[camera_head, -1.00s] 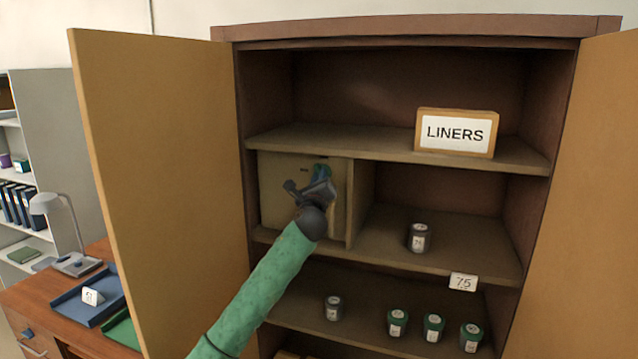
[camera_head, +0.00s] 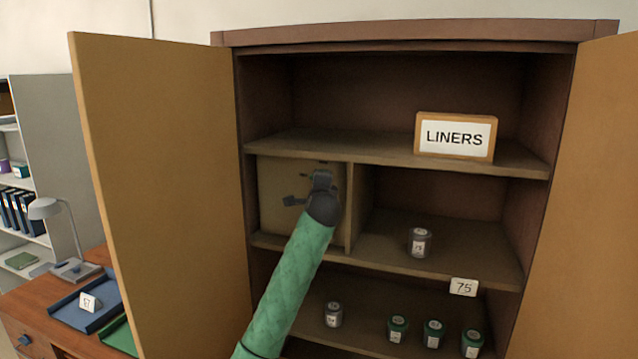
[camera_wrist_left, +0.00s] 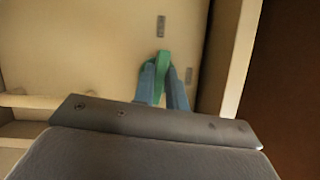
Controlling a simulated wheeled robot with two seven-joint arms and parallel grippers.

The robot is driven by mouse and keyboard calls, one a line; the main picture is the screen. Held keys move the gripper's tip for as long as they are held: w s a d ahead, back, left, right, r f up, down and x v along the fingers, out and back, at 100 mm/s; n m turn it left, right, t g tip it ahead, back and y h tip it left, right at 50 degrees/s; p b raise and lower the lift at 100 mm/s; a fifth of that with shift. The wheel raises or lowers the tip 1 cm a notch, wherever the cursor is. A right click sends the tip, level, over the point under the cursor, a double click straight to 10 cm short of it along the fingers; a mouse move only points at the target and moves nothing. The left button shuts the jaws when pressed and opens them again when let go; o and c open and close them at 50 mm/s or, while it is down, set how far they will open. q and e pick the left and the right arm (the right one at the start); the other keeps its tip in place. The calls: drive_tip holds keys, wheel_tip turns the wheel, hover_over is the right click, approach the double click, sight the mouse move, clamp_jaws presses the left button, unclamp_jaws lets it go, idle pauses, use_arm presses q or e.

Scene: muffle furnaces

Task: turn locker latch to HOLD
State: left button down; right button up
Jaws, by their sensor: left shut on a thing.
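The locker (camera_head: 272,185) is a pale beige door in the left compartment of the cabinet's middle shelf, and it is closed. My left gripper (camera_head: 322,176) is at the upper right of this door. In the left wrist view, its blue fingers (camera_wrist_left: 163,88) are shut on the green latch (camera_wrist_left: 163,62), whose tip shows between and beyond them. One small grey plate (camera_wrist_left: 161,26) lies beyond the latch tip and another (camera_wrist_left: 188,75) beside the right finger. I cannot read either plate. My right gripper is out of view.
The open left cabinet door (camera_head: 165,190) stands beside my arm. A divider (camera_head: 353,205) borders the locker on the right. A grey jar (camera_head: 419,242) stands right of it. Several jars stand on the shelf below. A LINERS sign (camera_head: 455,136) is above.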

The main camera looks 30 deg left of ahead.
use_arm(q)
drive_tip(key=shift+n, duration=0.8)
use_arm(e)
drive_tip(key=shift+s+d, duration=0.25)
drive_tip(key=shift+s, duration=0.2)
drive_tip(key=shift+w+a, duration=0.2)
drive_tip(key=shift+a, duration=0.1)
use_arm(q)
drive_tip(key=c, duration=1.4)
unclamp_jaws()
drive_tip(key=shift+c, duration=0.2)
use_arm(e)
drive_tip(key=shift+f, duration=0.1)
